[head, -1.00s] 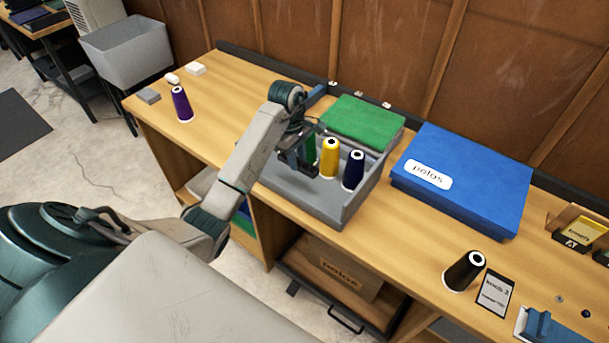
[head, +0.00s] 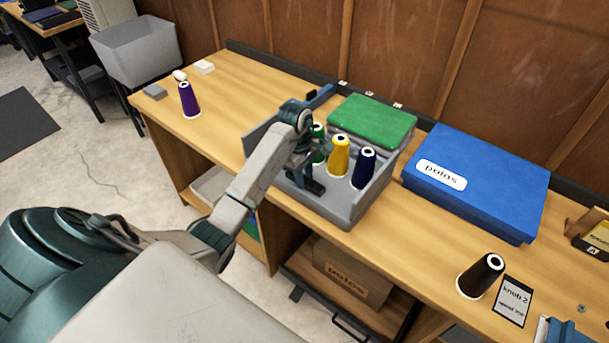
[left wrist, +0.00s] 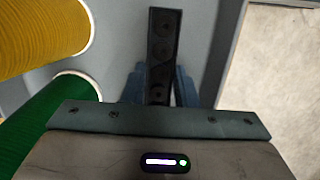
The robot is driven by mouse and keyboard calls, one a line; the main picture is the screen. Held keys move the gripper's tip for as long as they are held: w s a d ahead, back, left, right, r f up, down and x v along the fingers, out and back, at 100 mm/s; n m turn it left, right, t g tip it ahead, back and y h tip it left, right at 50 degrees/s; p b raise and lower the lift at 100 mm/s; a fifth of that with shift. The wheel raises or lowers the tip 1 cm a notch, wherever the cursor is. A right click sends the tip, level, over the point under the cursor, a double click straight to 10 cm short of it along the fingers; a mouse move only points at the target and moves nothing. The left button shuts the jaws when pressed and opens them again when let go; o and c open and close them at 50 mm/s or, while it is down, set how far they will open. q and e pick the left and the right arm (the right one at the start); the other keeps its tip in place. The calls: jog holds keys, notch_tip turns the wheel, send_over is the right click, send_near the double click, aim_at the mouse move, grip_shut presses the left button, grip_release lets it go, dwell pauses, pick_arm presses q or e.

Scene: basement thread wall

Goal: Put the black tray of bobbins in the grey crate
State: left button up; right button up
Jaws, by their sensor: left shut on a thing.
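The grey crate (head: 345,214) stands on the workbench and holds a green, a yellow and a navy thread cone. My left gripper (head: 303,170) is over the crate's left part, beside the green cone (head: 318,143). It is shut on the black tray of bobbins (left wrist: 162,40), which shows in the left wrist view as a narrow dark strip with round recesses between the fingers (left wrist: 160,86). In the head view the tray (head: 309,187) is a small dark shape inside the crate's outline. I cannot tell whether it touches the crate floor. My right gripper is out of view.
The yellow cone (head: 339,157) and navy cone (head: 363,169) stand right of the gripper. A green stack (head: 372,120) lies behind the crate, a blue box (head: 480,185) to its right.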

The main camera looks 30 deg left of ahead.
pick_arm(q)
jog(key=shift+f, duration=0.25)
jog(key=o, duration=1)
jog(key=shift+r, duration=0.1)
jog(key=shift+o, duration=0.2)
jog(key=shift+r, duration=0.1)
